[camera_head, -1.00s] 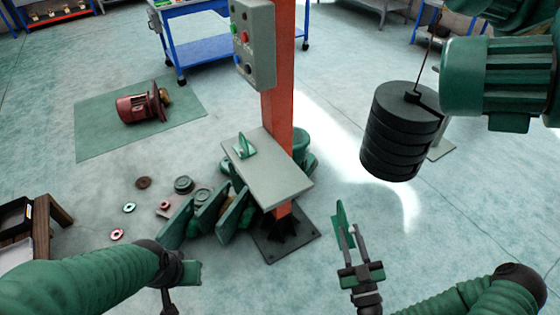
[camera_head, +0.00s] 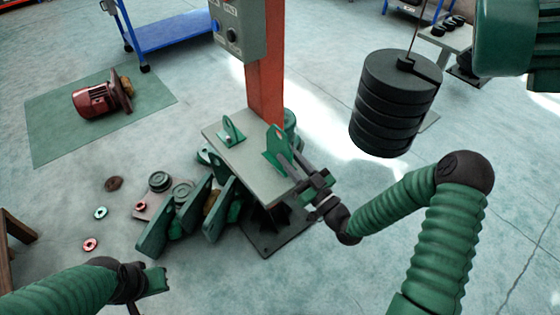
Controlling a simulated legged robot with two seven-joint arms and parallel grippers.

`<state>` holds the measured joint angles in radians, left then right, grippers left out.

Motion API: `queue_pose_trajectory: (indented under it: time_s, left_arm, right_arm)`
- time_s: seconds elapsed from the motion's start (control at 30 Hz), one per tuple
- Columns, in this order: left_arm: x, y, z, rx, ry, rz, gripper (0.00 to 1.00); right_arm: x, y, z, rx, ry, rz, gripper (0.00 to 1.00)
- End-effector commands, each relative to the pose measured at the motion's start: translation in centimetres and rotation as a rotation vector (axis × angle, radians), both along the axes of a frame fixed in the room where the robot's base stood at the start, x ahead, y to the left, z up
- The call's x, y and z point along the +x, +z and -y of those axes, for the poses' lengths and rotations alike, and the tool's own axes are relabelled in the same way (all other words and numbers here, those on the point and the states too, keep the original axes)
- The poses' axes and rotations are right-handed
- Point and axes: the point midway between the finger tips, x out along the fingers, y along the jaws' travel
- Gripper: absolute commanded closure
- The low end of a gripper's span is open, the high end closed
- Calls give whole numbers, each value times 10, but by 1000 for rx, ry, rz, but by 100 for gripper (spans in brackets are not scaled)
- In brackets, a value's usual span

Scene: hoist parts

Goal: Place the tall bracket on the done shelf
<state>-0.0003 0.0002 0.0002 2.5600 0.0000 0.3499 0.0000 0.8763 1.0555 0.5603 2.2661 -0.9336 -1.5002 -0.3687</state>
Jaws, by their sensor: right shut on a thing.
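The tall bracket (camera_head: 274,147) is a green upright plate, held in my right gripper (camera_head: 290,163). The gripper is shut on it at the right edge of a grey shelf plate (camera_head: 245,166) fixed to the orange post. The bracket appears over or at this edge; I cannot tell whether it touches the plate. A smaller green bracket (camera_head: 231,133) stands on the plate's far left part. My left gripper (camera_head: 150,283) is low at the left, away from the shelf; its fingers are not clear.
An orange post (camera_head: 265,80) with a grey button box (camera_head: 238,30) rises behind the shelf. Black stacked weights (camera_head: 394,103) hang to the right. Green plates and discs (camera_head: 165,215) lie below the shelf. A red motor (camera_head: 98,98) sits on a green mat (camera_head: 50,130).

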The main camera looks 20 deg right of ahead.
Motion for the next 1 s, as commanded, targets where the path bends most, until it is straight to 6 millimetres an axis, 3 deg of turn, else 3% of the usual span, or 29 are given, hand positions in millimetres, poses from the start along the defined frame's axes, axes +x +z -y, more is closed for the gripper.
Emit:
queue_pose_trajectory:
  time_s: [0.3,0.53,0.9,0.93,1.0]
  left_arm:
    - [0,-1,0,0,1,0,100]
    - [0,-8,0,0,0,0,100]
    - [0,-10,0,0,1,0,100]
    - [0,-10,0,0,1,0,100]
    - [0,-9,0,0,1,0,100]
  right_arm:
    - [29,-2,-17,7,-1,6,100]
    - [28,-35,-16,6,-3,5,100]
    - [27,-40,-17,4,-3,5,100]
    - [27,-41,-16,3,-2,0,72]
    - [27,-41,-16,3,-3,0,63]
